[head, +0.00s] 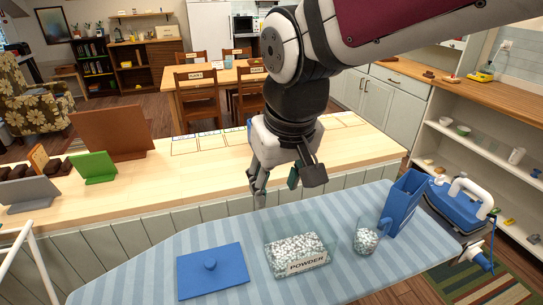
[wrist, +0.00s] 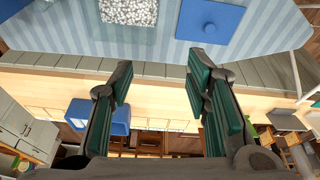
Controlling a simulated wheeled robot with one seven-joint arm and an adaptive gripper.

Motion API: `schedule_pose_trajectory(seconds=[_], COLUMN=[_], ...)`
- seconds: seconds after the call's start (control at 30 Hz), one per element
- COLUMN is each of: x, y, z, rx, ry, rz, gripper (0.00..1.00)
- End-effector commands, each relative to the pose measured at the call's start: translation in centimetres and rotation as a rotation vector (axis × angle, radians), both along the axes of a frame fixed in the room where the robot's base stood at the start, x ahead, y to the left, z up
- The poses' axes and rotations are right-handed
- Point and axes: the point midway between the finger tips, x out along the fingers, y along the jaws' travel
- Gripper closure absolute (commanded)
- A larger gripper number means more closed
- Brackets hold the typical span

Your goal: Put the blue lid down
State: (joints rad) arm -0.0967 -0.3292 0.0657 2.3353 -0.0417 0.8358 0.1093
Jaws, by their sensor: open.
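The blue lid (head: 211,272), a flat square with a round knob, lies on the striped ironing board (head: 140,270), left of the powder box. It also shows at the top of the wrist view (wrist: 208,20). The clear powder box (head: 298,255), labelled POWDER, holds white granules and has no lid on it; it shows in the wrist view too (wrist: 128,13). My gripper (head: 276,190) is open and empty, above the near edge of the wooden counter, behind the box and apart from the lid. In the wrist view its fingers (wrist: 155,80) are spread wide with nothing between them.
A clear cup of granules (head: 367,237), a tall blue container (head: 402,202) and a blue-white iron (head: 458,207) stand on the board's right. The wooden counter (head: 200,185) behind holds a green stand (head: 94,167) and a brown panel (head: 110,133) at left.

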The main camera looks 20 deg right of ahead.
Motion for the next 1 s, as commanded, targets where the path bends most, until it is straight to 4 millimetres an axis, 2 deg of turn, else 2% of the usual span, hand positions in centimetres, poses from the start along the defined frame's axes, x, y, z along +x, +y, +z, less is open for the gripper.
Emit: schedule_pose_trajectory(seconds=[0.1, 0.2, 0.4, 0.53, 1.0], x=[-3.3, -5.6, -8.5, -9.0, -9.0], y=[-2.0, -3.1, -4.2, -4.4, -4.4], z=[1.8, 2.6, 3.0, 3.0, 3.0], rx=[0.01, 0.018, 0.028, 0.029, 0.03], ry=[-0.068, -0.112, -0.164, -0.173, -0.173], rz=[-0.031, -0.048, -0.067, -0.07, -0.069], gripper=[0.56, 0.56, 0.56, 0.56, 0.56])
